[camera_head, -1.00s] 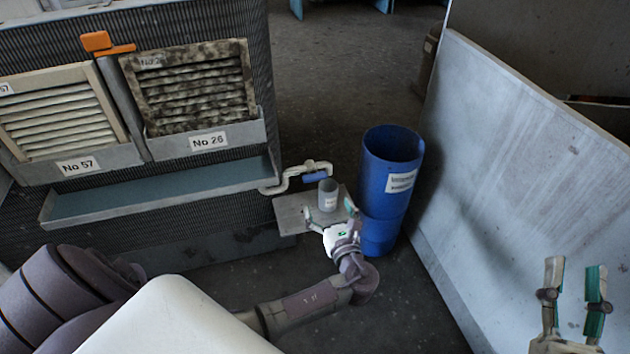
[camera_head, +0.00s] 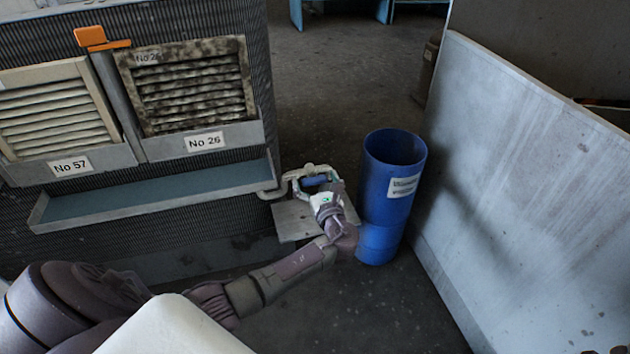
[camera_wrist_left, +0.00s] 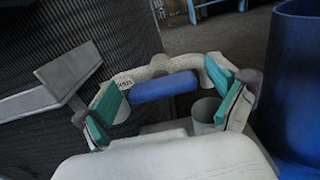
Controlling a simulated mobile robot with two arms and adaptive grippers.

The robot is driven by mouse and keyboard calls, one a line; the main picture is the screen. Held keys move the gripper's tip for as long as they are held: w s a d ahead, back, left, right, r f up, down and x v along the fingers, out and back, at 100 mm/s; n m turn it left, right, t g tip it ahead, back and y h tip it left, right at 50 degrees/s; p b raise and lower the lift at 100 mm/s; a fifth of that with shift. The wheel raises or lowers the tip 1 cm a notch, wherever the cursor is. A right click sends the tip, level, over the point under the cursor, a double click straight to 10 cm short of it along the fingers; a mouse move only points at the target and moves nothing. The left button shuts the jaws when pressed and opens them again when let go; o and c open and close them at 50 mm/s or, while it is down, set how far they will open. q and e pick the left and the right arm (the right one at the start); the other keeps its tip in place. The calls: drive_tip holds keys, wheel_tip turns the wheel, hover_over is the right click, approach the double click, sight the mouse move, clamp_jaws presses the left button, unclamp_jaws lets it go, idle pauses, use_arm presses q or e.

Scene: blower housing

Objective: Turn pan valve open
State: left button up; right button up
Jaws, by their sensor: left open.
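The pan valve has a blue handle (camera_head: 315,181) on a pale pipe (camera_head: 270,193) at the right end of the pan (camera_head: 150,198) under the filters. My left gripper (camera_head: 318,187) is open at the valve. In the left wrist view the blue handle (camera_wrist_left: 165,87) lies crosswise between the spread teal finger pads of the gripper (camera_wrist_left: 168,98); I cannot tell whether they touch it. The pale pipe (camera_wrist_left: 150,68) arches behind the handle. Only the tips of my right gripper (camera_head: 604,350) show at the bottom right edge.
A grey cup (camera_wrist_left: 205,110) stands below the valve, hidden in the head view. Its grey stand (camera_head: 290,222) is under my left gripper. A tall blue bin (camera_head: 390,180) stands close at the right. A large grey panel (camera_head: 530,170) leans beyond it.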

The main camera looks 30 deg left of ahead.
use_arm(q)
drive_tip(key=shift+c, duration=0.2)
drive_tip(key=c, duration=1.1)
